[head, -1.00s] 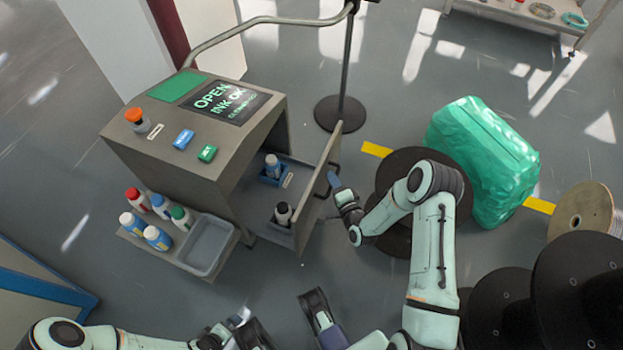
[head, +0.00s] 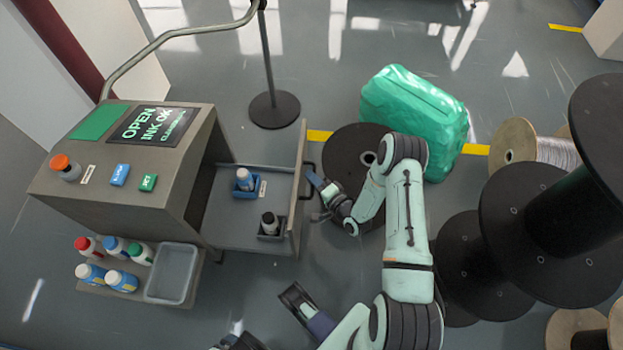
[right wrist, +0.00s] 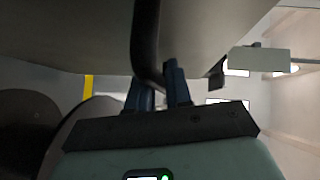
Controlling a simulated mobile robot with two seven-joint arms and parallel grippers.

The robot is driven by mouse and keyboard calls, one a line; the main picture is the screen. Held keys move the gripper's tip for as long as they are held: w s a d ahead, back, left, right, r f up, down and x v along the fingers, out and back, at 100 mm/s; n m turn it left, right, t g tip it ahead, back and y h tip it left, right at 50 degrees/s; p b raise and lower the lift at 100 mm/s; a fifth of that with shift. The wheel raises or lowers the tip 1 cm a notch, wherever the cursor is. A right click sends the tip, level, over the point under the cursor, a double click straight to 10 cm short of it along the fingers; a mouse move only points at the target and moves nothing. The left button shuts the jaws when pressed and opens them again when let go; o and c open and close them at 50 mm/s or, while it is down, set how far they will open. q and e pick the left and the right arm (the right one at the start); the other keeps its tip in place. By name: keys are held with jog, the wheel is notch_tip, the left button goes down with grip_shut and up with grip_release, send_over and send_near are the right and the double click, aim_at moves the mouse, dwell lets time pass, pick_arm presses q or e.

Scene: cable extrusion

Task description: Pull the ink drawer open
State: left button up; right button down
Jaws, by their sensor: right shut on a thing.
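The ink drawer (head: 232,220) stands out to the right of the grey machine (head: 180,190), its inside showing. The dark handle (head: 310,168) is on the outer face of the drawer front (head: 299,195). My right gripper (head: 318,188) is shut on the handle. In the right wrist view, the dark bar of the handle (right wrist: 146,40) runs down to the blue fingers (right wrist: 160,90). Of my left gripper (head: 238,341), only a dark part shows at the bottom edge; its jaws are unclear.
A side tray with several bottles and a grey bin (head: 172,274) is at the machine's lower left. A green wrapped bundle (head: 415,115), black spools (head: 545,220) and a wooden spool (head: 530,150) stand to the right. A black post base (head: 274,109) stands behind the drawer.

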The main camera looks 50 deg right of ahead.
jog(key=c, duration=1.1)
grip_release()
jog(key=shift+c, duration=0.2)
pick_arm(q)
jog(key=shift+g+h, duration=0.3)
jog(key=shift+g, duration=0.3)
jog(key=s, duration=0.1)
jog(key=s+d+r+p, duration=0.1)
jog(key=s+r+p, duration=0.1)
jog(key=shift+s+d+r, duration=0.15)
jog(key=shift+d+r, duration=0.1)
pick_arm(e)
jog(key=s+a+r, duration=0.1)
jog(key=s+r, duration=0.1)
jog(key=s, duration=1.1)
jog(key=shift+a, duration=0.4)
jog(key=shift+s, duration=0.1)
